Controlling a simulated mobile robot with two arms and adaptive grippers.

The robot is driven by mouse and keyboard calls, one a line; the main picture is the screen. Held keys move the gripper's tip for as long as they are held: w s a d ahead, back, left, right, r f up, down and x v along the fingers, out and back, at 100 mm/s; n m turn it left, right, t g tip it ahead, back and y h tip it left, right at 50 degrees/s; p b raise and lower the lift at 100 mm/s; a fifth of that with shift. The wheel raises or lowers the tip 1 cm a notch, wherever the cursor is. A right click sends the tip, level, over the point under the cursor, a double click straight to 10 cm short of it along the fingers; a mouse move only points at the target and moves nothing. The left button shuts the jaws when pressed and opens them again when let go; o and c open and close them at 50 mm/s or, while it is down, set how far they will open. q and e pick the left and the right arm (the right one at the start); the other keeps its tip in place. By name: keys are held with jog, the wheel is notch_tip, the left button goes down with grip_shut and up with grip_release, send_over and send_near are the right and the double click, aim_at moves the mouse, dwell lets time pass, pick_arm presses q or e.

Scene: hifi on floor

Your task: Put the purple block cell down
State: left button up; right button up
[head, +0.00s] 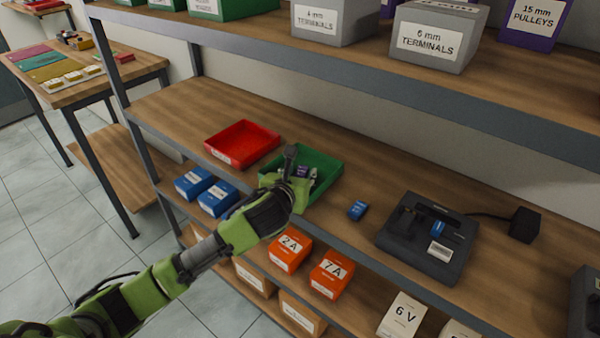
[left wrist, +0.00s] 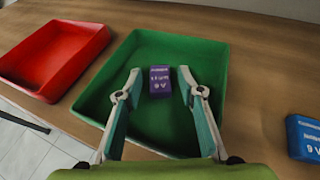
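The purple block cell (left wrist: 160,79) is a small purple block with pale print, including "9 V". It appears to rest on the floor of the green tray (left wrist: 211,52). My left gripper (left wrist: 159,84) reaches into the tray from the front. Its fingers stand one on each side of the cell, with a visible gap on both sides. In the head view my left gripper (head: 301,168) is over the green tray (head: 327,178) and hides part of it; the purple cell (head: 302,172) shows only partly there. My right gripper is out of view.
A red tray (head: 242,143) stands to the left on the same shelf. A blue cell (head: 357,210) lies to the right, then a dark charger (head: 427,240) holding another blue cell. The upper shelf (head: 400,68) with labelled boxes overhangs the back. Blue and orange boxes (head: 290,249) sit lower in front.

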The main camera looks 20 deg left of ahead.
pick_arm(q)
jog(key=shift+r, duration=0.15)
jog(key=v, duration=1.2)
jog(key=shift+s+a, duration=0.1)
